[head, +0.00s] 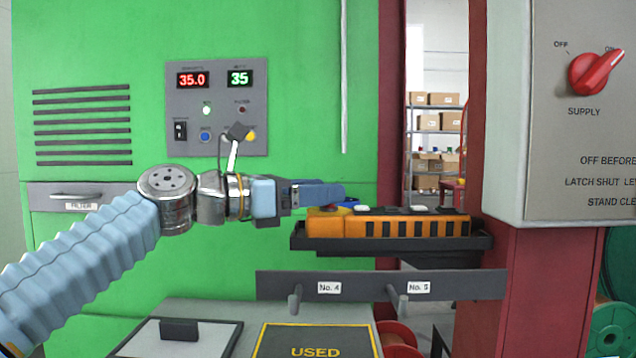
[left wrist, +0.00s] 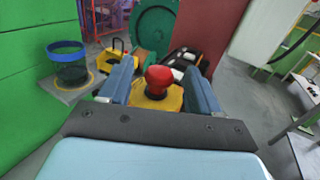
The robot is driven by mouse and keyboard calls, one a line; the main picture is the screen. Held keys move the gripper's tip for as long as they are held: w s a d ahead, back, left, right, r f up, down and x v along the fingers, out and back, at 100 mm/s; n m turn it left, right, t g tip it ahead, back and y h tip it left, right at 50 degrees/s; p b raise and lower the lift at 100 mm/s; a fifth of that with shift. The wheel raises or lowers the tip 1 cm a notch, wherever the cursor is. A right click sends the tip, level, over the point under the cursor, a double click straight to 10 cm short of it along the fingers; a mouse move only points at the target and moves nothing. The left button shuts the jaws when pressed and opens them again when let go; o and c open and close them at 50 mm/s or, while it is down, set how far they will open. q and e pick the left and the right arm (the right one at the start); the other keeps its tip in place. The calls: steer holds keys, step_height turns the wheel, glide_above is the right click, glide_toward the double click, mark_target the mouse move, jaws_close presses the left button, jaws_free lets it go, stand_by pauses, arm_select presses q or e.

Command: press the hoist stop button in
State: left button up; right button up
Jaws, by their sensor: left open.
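The red mushroom-shaped hoist stop button (left wrist: 158,78) sits on the end of an orange-yellow pendant in the left wrist view, between my two blue fingers. In the head view the pendant (head: 415,226) lies lengthwise on a black tray (head: 390,243), its left end under my fingertips. There the button is mostly hidden by my left gripper (head: 335,195), which comes in level from the left. The gripper is open, its fingers either side of the button; I cannot tell if they touch it. My right gripper is not in view.
A grey rail (head: 380,286) with pegs labelled No. 4 and No. 5 runs below the tray. A grey panel (head: 216,108) with displays is on the green cabinet. A supply box (head: 575,130) with a red knob stands right. A "USED" tray (head: 315,345) is below.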

arm_select(q)
steer(key=shift+d, duration=0.2)
steer(key=shift+c, duration=0.2)
jaws_close()
steer(key=shift+f, duration=0.6)
steer(key=shift+o, duration=0.2)
jaws_free()
steer(key=shift+w, duration=0.1)
steer(key=shift+a, duration=0.1)
steer(key=b+v, duration=0.3)
steer(key=v, duration=1)
steer(key=shift+s+a+b, duration=0.25)
steer(key=shift+a+b, duration=0.1)
